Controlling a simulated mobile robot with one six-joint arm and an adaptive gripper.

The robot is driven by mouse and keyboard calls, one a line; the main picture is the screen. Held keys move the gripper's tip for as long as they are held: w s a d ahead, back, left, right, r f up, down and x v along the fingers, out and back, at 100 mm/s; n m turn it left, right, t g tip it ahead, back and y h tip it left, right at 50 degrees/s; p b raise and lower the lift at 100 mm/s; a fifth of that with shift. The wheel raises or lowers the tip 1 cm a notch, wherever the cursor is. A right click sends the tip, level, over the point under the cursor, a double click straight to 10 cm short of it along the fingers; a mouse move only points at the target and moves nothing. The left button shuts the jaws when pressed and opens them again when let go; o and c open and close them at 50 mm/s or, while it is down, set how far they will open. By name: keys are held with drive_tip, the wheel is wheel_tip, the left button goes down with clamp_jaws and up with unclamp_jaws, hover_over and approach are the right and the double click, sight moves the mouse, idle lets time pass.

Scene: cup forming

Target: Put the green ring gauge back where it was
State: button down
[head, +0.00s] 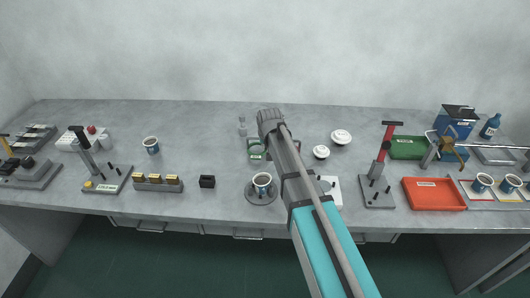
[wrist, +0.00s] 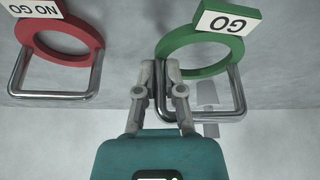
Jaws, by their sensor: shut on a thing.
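The green ring gauge (wrist: 213,69) has a white GO label and a grey wire handle. In the wrist view my gripper (wrist: 172,70) is shut on this handle at its left side, with the ring just beyond the fingertips. In the head view the green ring (head: 250,151) shows left of my arm, at the middle back of the bench. My fingers are hidden there by my arm. A red ring gauge (wrist: 62,55) with a NO GO label lies to the left in the wrist view, apart from my gripper. I cannot tell whether the green ring touches the bench.
Small clear weights (head: 242,127) stand behind the green ring. A cup (head: 262,181) on a round grey base is in front of it. White knobbed pieces (head: 341,136) stand to the right of my arm. A black block (head: 207,181) sits front left. Bare bench lies left of the ring.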

drive_tip(key=shift+f+b, duration=0.6)
drive_tip(key=shift+f, duration=0.35)
drive_tip(key=shift+f, duration=0.1)
drive_tip(key=c, duration=0.8)
unclamp_jaws()
drive_tip(key=shift+o, duration=0.2)
drive_tip(key=p+v, duration=1.1)
drive_tip(key=v, duration=0.1)
drive_tip(key=s+d+g, duration=0.1)
drive_tip(key=s+d, duration=0.5)
drive_tip(key=s, duration=0.1)
drive_tip(key=s+d+m+g, duration=0.1)
drive_tip(key=s+d+g, duration=0.1)
drive_tip(key=s+d, duration=0.4)
drive_tip(key=s+d+f+m+g, duration=0.1)
drive_tip(key=s+d, duration=0.5)
drive_tip(key=s, duration=0.2)
drive_tip(key=shift+s+d+g+h, duration=0.15)
drive_tip(key=shift+s+g+h, duration=0.15)
drive_tip(key=shift+h, duration=0.1)
